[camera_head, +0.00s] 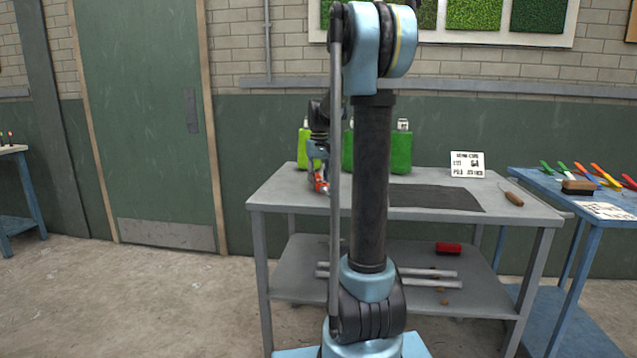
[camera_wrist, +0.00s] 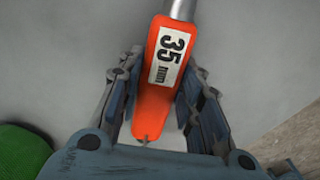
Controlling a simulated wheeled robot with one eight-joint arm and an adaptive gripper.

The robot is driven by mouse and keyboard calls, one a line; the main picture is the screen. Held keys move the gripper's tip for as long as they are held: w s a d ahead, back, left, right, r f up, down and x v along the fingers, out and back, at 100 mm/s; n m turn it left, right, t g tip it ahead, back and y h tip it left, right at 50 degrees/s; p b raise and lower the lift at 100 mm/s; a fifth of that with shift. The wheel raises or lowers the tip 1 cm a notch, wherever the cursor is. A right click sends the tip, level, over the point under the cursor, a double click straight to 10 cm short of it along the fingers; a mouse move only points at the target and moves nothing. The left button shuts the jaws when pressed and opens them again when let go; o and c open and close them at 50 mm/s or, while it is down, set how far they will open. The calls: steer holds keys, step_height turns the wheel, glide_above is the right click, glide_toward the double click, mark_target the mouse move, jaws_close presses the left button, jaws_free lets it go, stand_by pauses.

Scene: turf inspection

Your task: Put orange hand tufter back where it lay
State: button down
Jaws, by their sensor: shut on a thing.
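The orange hand tufter (camera_wrist: 155,95) is between the fingers of my gripper (camera_wrist: 160,100) in the wrist view. It has a white label reading "35 mm" and a metal shaft running up out of the picture. My gripper is shut on its orange body. In the head view my gripper (camera_head: 318,178) is over the left part of the grey table (camera_head: 285,190), with a bit of the tufter (camera_head: 321,186) showing red-orange. Whether the tufter touches the tabletop I cannot tell.
Green turf pieces (camera_head: 402,150) stand at the table's back, one near my gripper. A blue table (camera_head: 590,215) holds several coloured tools. The table's front left is clear.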

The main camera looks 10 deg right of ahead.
steer(key=shift+f, duration=0.1)
steer(key=c, duration=1.1)
jaws_free()
steer(key=shift+o, duration=0.2)
step_height(320, 180, up, 11)
steer(key=s+f+t, duration=0.1)
steer(key=s+f, duration=0.3)
steer(key=s, duration=0.6)
steer(key=s+f, duration=0.4)
steer(key=s, duration=0.6)
steer(key=s+f+t, duration=0.1)
steer(key=s+f, duration=1.5)
steer(key=f, duration=0.2)
steer(key=shift+s+m, duration=0.3)
